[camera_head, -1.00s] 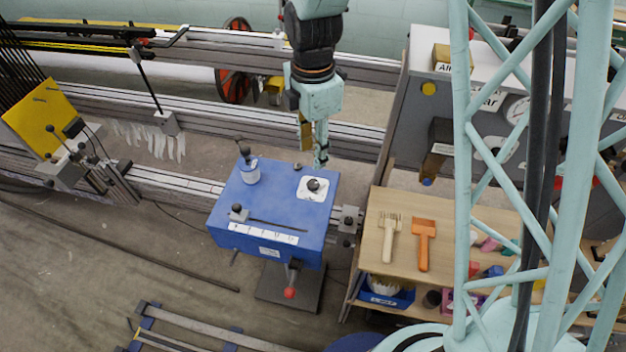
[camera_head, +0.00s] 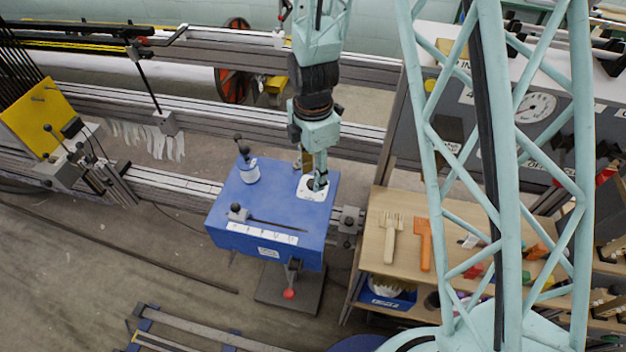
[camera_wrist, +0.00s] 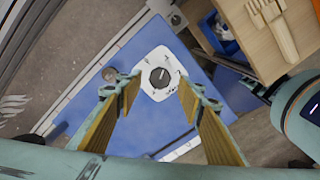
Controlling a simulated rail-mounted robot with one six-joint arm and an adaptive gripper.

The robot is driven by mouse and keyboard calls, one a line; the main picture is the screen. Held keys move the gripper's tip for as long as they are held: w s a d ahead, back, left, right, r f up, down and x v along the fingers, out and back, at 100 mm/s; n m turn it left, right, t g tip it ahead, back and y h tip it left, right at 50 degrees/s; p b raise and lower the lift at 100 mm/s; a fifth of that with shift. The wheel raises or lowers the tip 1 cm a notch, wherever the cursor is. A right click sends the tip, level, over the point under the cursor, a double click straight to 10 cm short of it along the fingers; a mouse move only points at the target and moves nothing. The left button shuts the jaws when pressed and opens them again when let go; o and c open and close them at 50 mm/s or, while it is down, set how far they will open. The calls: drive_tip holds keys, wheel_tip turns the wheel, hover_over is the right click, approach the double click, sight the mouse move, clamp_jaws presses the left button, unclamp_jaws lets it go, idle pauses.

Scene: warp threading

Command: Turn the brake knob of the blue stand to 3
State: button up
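The blue stand (camera_head: 265,215) is a blue box with a white dial plate (camera_head: 307,194) on its top right. The round black brake knob (camera_wrist: 160,77) with a light pointer mark sits in the middle of that plate in the wrist view; the numbers are too small to read. My gripper (camera_head: 313,180) is above the plate in the head view and hides most of the knob. In the wrist view my gripper (camera_wrist: 158,105) is open, its two yellow-padded fingers apart, with the knob between and beyond their tips. I cannot tell any contact.
The stand top also carries a white-and-blue cylinder with a black-knobbed lever (camera_head: 249,172) and a slider (camera_head: 238,213) beside a numbered strip. A wooden shelf (camera_head: 385,260) with a comb and an orange tool is at right. Metal rails (camera_head: 220,120) run behind.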

drive_tip(key=shift+f, duration=1.1)
drive_tip(key=shift+c, duration=0.6)
drive_tip(key=c, duration=0.7)
